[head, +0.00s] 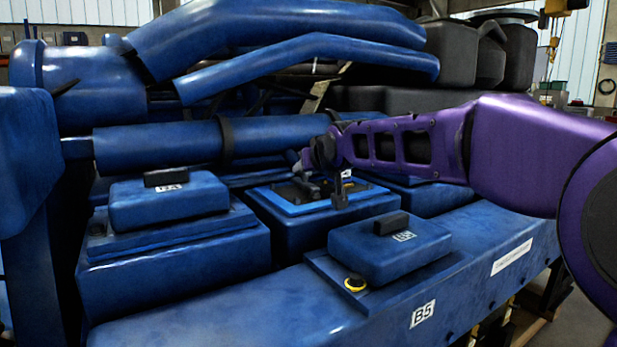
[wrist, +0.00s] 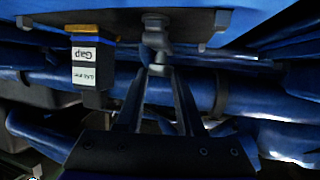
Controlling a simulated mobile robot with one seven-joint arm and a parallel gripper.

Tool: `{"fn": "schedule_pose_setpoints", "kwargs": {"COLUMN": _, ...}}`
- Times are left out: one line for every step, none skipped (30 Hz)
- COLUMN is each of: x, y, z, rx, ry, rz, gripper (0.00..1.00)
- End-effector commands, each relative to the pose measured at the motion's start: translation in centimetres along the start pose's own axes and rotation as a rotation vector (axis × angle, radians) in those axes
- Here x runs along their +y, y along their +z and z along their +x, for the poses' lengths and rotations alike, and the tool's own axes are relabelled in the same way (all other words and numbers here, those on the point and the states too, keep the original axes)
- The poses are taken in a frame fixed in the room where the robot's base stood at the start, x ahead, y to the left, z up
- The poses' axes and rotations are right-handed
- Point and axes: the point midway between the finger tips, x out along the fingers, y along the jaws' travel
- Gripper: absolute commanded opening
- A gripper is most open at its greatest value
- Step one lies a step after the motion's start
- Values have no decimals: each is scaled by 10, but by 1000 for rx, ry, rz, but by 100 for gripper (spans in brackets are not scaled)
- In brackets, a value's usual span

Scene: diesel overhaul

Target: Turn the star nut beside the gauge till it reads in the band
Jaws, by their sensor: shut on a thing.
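In the wrist view my gripper (wrist: 158,72) points up the picture, its two fingers converging on the lower end of a small grey metal nut (wrist: 156,40). The nut hangs below a blue surface, and its star shape cannot be made out. Left of it is a dark gauge block (wrist: 90,97) with a white "Gap" label and a yellow-orange strip along its top. No pointer or band can be read. In the head view my gripper (head: 340,198) is over the uncovered middle box; the nut and gauge cannot be told apart there.
The open box has a bright blue rim (head: 290,207). Closed blue covers with black handles stand to the left (head: 168,200) and in front (head: 390,247). A thick blue pipe (head: 160,145) runs behind. My purple arm reaches in from the right.

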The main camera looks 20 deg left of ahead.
Motion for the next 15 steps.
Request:
{"fn": "schedule_pose_setpoints", "kwargs": {"x": -5, "y": 3, "z": 1, "rx": 1, "ry": 10, "rz": 1, "gripper": 0}}
{"fn": "schedule_pose_setpoints", "kwargs": {"x": -6, "y": 3, "z": 1, "rx": 2, "ry": 20, "rz": 5, "gripper": 0}}
{"fn": "schedule_pose_setpoints", "kwargs": {"x": -6, "y": 3, "z": 1, "rx": 2, "ry": 33, "rz": 11, "gripper": 0}}
{"fn": "schedule_pose_setpoints", "kwargs": {"x": -6, "y": 3, "z": 1, "rx": 2, "ry": 43, "rz": 15, "gripper": 0}}
{"fn": "schedule_pose_setpoints", "kwargs": {"x": -6, "y": 3, "z": 1, "rx": 1, "ry": 53, "rz": 20, "gripper": 0}}
{"fn": "schedule_pose_setpoints", "kwargs": {"x": -7, "y": 3, "z": 2, "rx": 1, "ry": 65, "rz": 25, "gripper": 0}}
{"fn": "schedule_pose_setpoints", "kwargs": {"x": -7, "y": 3, "z": 2, "rx": 2, "ry": 75, "rz": 29, "gripper": 0}}
{"fn": "schedule_pose_setpoints", "kwargs": {"x": -6, "y": 3, "z": 2, "rx": 1, "ry": 85, "rz": 33, "gripper": 0}}
{"fn": "schedule_pose_setpoints", "kwargs": {"x": -7, "y": 3, "z": 2, "rx": 0, "ry": 99, "rz": 38, "gripper": 0}}
{"fn": "schedule_pose_setpoints", "kwargs": {"x": -7, "y": 3, "z": 2, "rx": 1, "ry": 109, "rz": 43, "gripper": 0}}
{"fn": "schedule_pose_setpoints", "kwargs": {"x": -7, "y": 3, "z": 2, "rx": 1, "ry": 119, "rz": 46, "gripper": 0}}
{"fn": "schedule_pose_setpoints", "kwargs": {"x": -7, "y": 3, "z": 2, "rx": 0, "ry": 133, "rz": 52, "gripper": 0}}
{"fn": "schedule_pose_setpoints", "kwargs": {"x": -7, "y": 3, "z": 2, "rx": 0, "ry": 142, "rz": 56, "gripper": 0}}
{"fn": "schedule_pose_setpoints", "kwargs": {"x": -7, "y": 3, "z": 2, "rx": 0, "ry": 152, "rz": 60, "gripper": 0}}
{"fn": "schedule_pose_setpoints", "kwargs": {"x": -7, "y": 3, "z": 2, "rx": 0, "ry": 165, "rz": 66, "gripper": 0}}
